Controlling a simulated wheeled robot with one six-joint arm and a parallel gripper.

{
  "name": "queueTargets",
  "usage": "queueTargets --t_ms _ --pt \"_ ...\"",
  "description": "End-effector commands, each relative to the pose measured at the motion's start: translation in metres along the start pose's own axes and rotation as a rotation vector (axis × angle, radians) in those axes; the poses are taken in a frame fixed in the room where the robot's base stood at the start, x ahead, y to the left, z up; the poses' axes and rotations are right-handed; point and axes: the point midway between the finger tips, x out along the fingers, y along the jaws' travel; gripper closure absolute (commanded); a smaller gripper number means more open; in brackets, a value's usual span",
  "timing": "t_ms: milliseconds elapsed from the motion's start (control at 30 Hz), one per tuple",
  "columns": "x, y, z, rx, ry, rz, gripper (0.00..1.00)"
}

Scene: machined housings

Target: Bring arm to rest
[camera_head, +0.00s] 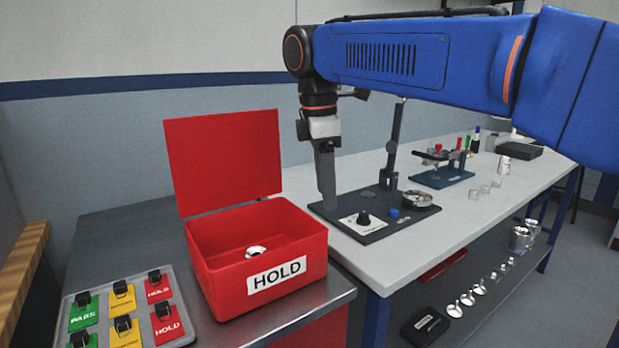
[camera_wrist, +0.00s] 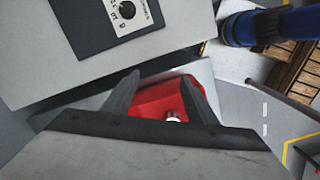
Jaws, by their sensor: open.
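My gripper (camera_head: 326,185) hangs from the end of my blue arm, pointing down, above the back left of the white bench. It is open, with nothing between its fingers, and in the wrist view its two dark fingers (camera_wrist: 163,95) stand apart. The red HOLD box (camera_head: 255,295) stands open to the left of my gripper, with its lid (camera_head: 222,160) raised. A small silver machined part (camera_head: 256,252) lies inside the box. The box and the part (camera_wrist: 172,117) also show in the wrist view, partly hidden by my gripper.
A black gauge stand (camera_head: 372,210) with a knob and post stands on the white bench (camera_head: 460,208), close to my gripper. A blue fixture (camera_head: 441,176) and several small silver parts are further right. A tag tray (camera_head: 185,338) lies at the front left.

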Motion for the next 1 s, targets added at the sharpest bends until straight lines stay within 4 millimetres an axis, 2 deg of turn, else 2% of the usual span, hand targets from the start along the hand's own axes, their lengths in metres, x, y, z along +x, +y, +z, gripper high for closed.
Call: queueTargets --t_ms 267,467,700,1000 --pt "0.018 -0.02 0.042 0.186 0.03 0.031 0.48" --pt "0.046 -0.051 0.087 0.423 0.071 0.066 0.48" --pt "0.095 -0.103 0.141 0.781 0.138 0.119 0.48" --pt "0.171 -0.175 0.186 1.23 0.233 0.18 0.48"
